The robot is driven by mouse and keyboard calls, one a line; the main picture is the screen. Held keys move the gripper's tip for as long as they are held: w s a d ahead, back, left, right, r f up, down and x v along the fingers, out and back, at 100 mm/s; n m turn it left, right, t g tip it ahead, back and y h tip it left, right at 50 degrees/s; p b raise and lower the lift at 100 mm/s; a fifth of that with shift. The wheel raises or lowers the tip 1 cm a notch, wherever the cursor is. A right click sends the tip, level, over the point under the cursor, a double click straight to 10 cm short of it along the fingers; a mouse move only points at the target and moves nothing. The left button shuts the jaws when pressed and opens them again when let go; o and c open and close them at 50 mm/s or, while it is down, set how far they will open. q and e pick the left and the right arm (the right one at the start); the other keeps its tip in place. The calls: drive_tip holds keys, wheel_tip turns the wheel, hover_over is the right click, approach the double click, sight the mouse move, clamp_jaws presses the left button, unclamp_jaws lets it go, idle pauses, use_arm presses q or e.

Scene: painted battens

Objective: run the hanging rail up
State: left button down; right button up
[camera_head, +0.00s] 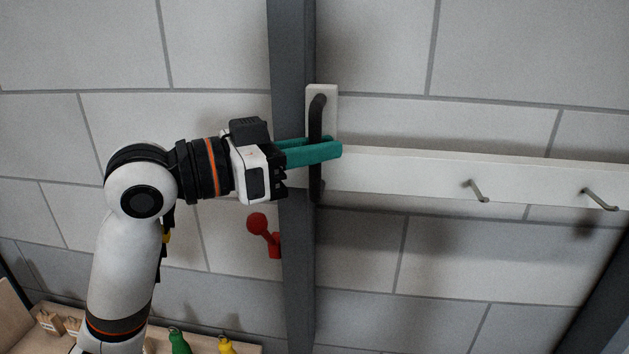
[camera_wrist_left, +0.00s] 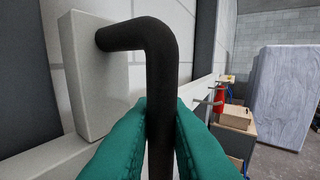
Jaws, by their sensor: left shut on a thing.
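The hanging rail (camera_head: 420,180) is a long white batten with grey hooks, running level across the head view against a block wall. A black bar handle (camera_head: 317,110) stands upright on a white plate at its left end. My left gripper (camera_head: 338,149) has teal fingers and is shut on this handle around its middle. In the left wrist view the handle (camera_wrist_left: 152,45) passes down between the two teal fingers (camera_wrist_left: 162,130), and its white plate (camera_wrist_left: 90,75) shows at the left. My right gripper is in neither view.
A dark upright post (camera_head: 292,60) runs behind the handle. A red ball-ended lever (camera_head: 257,223) sits beside the post below the rail. Hooks (camera_head: 477,190) stick out from the rail. A wooden shelf with green (camera_head: 179,341) and yellow (camera_head: 226,345) items is at the lower left.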

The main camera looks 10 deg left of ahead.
use_arm(q)
wheel_tip(320, 180, up, 23)
drive_tip(key=shift+a, duration=0.15)
drive_tip(key=shift+r, duration=0.2)
drive_tip(key=c, duration=1.7)
unclamp_jaws()
drive_tip(key=shift+o, duration=1.1)
drive_tip(key=shift+f, duration=0.15)
drive_tip(key=v, duration=1.2)
